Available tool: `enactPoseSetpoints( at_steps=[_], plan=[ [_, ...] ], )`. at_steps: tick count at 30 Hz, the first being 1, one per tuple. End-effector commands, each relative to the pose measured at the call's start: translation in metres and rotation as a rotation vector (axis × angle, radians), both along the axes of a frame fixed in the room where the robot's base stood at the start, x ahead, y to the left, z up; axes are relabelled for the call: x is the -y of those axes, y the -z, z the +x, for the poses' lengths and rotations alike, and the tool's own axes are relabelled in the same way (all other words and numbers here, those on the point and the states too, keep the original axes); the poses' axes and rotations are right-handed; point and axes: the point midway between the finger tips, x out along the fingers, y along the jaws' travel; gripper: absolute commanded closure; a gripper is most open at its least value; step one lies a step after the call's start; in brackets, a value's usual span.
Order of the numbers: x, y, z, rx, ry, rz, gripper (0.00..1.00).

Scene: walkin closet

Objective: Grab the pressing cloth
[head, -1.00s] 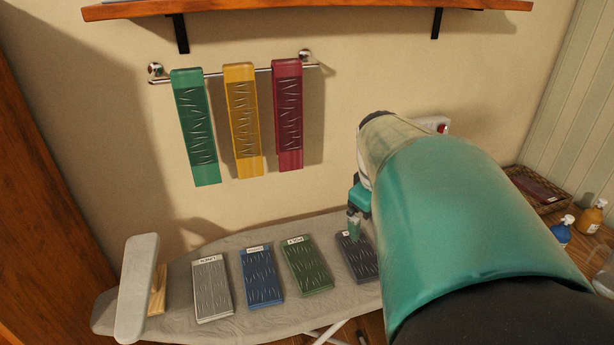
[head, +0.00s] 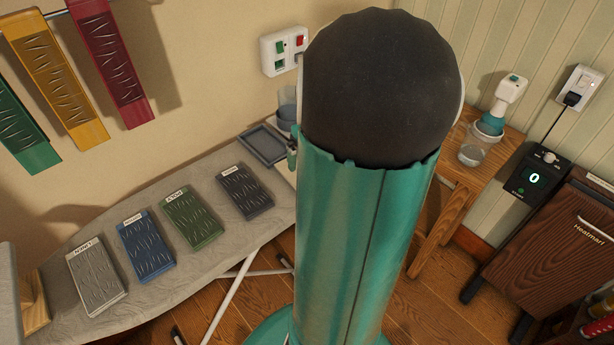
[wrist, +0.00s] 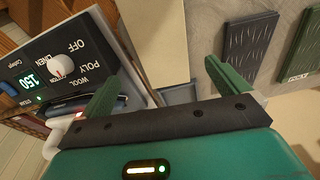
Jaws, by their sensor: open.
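No label in view reads pressing cloth, so I cannot tell which piece it is. Three cloths hang from a wall rail at the left of the head view: green (head: 22,125), yellow (head: 60,75) and dark red (head: 112,60). My gripper (wrist: 168,88) shows in the wrist view with its two green fingers wide apart and nothing between them. A dark slab (wrist: 250,48) and part of a green one (wrist: 302,58) lie beyond its right finger. In the head view my own arm hides most of the gripper.
Labelled slabs, grey (head: 97,277), blue (head: 146,247), green (head: 191,218) and dark (head: 245,192), lie on the ironing board (head: 195,275). A grey tray (head: 262,145) is at its far end. A control panel (wrist: 65,60) reading 150 is near my left finger. A wooden side table (head: 508,155) stands right.

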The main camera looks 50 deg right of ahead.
Motion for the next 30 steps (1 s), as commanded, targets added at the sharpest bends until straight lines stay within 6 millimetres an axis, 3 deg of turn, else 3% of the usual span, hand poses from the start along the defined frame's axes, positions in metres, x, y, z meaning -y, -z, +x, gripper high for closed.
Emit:
enactPoseSetpoints(
  at_steps=[4, 11, 21, 29, 30],
  plan=[
    [0.000, 0.028, 0.004, -0.001, -0.002, 0.004, 0.00],
    [0.002, 0.046, 0.008, 0.001, -0.002, 0.002, 0.00],
    [0.007, 0.090, 0.018, 0.000, -0.004, 0.001, 0.00],
    [0.007, 0.092, 0.018, 0.002, -0.004, -0.001, 0.00],
    [0.007, 0.092, 0.018, 0.002, -0.004, -0.001, 0.08]
  ],
)
